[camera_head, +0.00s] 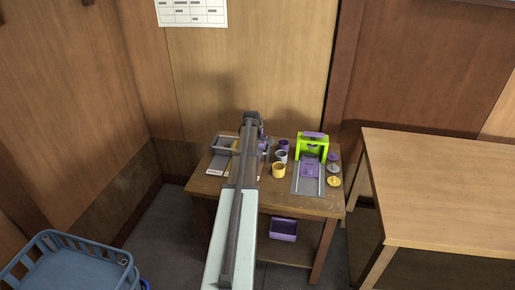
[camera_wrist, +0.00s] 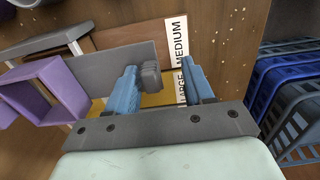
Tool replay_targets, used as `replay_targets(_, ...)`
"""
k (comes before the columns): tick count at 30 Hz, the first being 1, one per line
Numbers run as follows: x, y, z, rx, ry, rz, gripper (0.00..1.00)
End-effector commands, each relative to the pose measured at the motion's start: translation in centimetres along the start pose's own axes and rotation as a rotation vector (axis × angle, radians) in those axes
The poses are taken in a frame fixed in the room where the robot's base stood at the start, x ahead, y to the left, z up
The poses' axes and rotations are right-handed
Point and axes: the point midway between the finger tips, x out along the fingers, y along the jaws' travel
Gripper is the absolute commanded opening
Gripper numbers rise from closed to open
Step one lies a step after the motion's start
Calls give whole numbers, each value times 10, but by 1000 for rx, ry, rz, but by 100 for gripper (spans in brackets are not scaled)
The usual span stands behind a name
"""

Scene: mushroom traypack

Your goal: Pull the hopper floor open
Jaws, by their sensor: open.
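A flat grey plate (camera_wrist: 112,66) with a darker grey knob (camera_wrist: 151,78) at its end shows in the wrist view; it appears to be the hopper floor. A purple square frame (camera_wrist: 62,84) stands against the plate's left side. My gripper (camera_wrist: 160,69) is open, with its blue fingers on either side of the knob. The knob sits close to the left finger; whether they touch I cannot tell. In the head view, the grey and purple hopper station (camera_head: 222,147) is partly hidden behind my arm, which also hides my fingers.
A white strip lettered LARGE and MEDIUM (camera_wrist: 177,50) lies beyond the fingers. On the wooden table (camera_head: 208,188), yellow (camera_head: 278,170), white (camera_head: 281,156) and purple (camera_head: 284,145) cups stand right of my arm, beside a green press (camera_head: 312,143). A blue basket (camera_head: 70,262) is at lower left.

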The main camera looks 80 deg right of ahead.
Motion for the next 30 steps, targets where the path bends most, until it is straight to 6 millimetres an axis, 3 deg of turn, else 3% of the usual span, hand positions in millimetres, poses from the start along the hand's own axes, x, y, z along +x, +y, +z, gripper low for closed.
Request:
replay_targets(1,6,-2,1,0,-2,-12,52)
replay_targets(10,3,-2,1,0,-2,-12,52)
replay_targets(30,-41,0,0,0,-1,-3,52)
